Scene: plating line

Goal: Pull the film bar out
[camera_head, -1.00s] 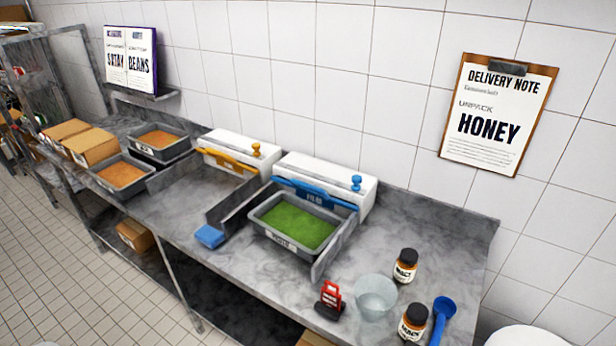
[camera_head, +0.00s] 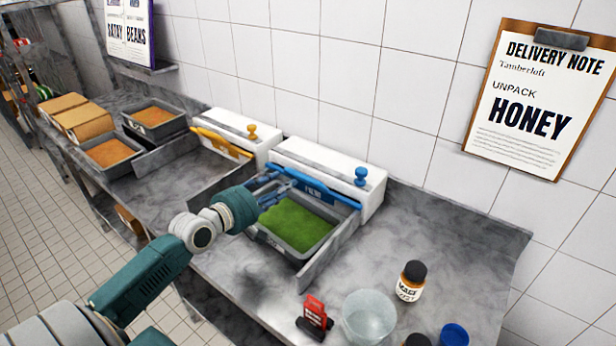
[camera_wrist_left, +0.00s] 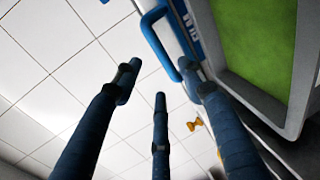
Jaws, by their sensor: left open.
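The blue film bar (camera_head: 318,190) lies along the front of a white dispenser (camera_head: 325,160), above a grey tray of green contents (camera_head: 297,222). In the left wrist view its blue handle loop (camera_wrist_left: 154,34) is at the top middle, by the label plate. My left gripper (camera_head: 272,182) is open at the left end of the bar, with its fingers close to the handle. In the wrist view the open fingers (camera_wrist_left: 163,88) point toward the handle; whether any finger touches it, I cannot tell. My right gripper is out of view.
A second white dispenser with a yellow bar (camera_head: 222,143) stands to the left. A blue knob (camera_head: 361,176) tops the near dispenser. A red stand (camera_head: 314,315), a clear bowl (camera_head: 369,318) and a jar (camera_head: 411,282) stand at the counter's front right.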

